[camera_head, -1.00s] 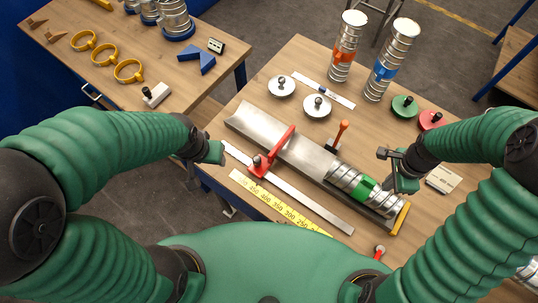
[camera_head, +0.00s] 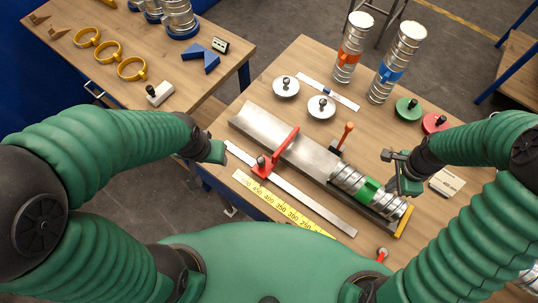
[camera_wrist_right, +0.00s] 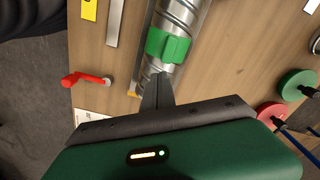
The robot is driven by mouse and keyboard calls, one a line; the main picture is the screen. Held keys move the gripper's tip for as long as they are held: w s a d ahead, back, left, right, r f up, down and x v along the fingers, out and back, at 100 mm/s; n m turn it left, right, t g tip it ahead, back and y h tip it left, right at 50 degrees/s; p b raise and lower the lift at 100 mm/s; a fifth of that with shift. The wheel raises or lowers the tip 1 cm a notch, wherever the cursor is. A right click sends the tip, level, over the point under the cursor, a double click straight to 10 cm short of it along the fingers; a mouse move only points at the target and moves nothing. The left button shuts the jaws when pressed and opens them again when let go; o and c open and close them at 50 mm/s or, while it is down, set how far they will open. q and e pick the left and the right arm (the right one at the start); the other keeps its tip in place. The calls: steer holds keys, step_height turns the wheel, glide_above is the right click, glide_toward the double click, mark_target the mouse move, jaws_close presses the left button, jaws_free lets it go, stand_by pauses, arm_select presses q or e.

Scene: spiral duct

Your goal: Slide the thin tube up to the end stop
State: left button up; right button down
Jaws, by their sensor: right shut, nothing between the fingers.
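The thin spiral metal tube (camera_head: 349,178) with a green band (camera_head: 369,189) lies in the lower right end of a metal trough (camera_head: 262,124). The yellow end stop (camera_head: 404,220) is at that end of the trough, close to the tube; any gap is too small to tell. My right gripper (camera_head: 398,187) is shut and empty at the tube's end-stop side. In the right wrist view its fingers (camera_wrist_right: 157,92) point at the tube's end, just below the green band (camera_wrist_right: 167,46), and hide part of it. My left gripper (camera_head: 216,152) is beyond the trough's left side, its fingers unclear.
Orange-banded (camera_head: 350,50) and blue-banded (camera_head: 396,65) tubes stand at the back. Green and red discs (camera_head: 408,109) lie right.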

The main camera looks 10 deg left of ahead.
mark_target(383, 195)
steer(key=shift+d+f, duration=0.2)
steer(key=shift+d, duration=0.55)
steer(key=shift+d+f, duration=0.15)
steer(key=shift+d, duration=0.05)
steer(key=shift+d+f+b, duration=0.1)
steer(key=shift+f+b, duration=0.2)
steer(key=shift+f, duration=0.15)
steer(key=shift+a+f+b, duration=0.6)
steer(key=shift+a+b, duration=0.1)
steer(key=shift+a, duration=0.1)
steer(key=shift+d+f+b, duration=0.15)
steer(key=shift+f+b, duration=0.15)
steer(key=shift+f, duration=0.15)
steer(key=shift+d+f+b, duration=0.35)
steer(key=shift+d+f, duration=0.1)
steer(key=shift+f, duration=0.15)
arm_select(q)
steer(key=shift+d+f, duration=0.2)
steer(key=shift+f, duration=0.6)
steer(key=shift+d+f, duration=0.15)
steer(key=shift+f, duration=0.6)
arm_select(e)
steer(key=shift+a+r, duration=0.15)
steer(key=shift+a, duration=0.35)
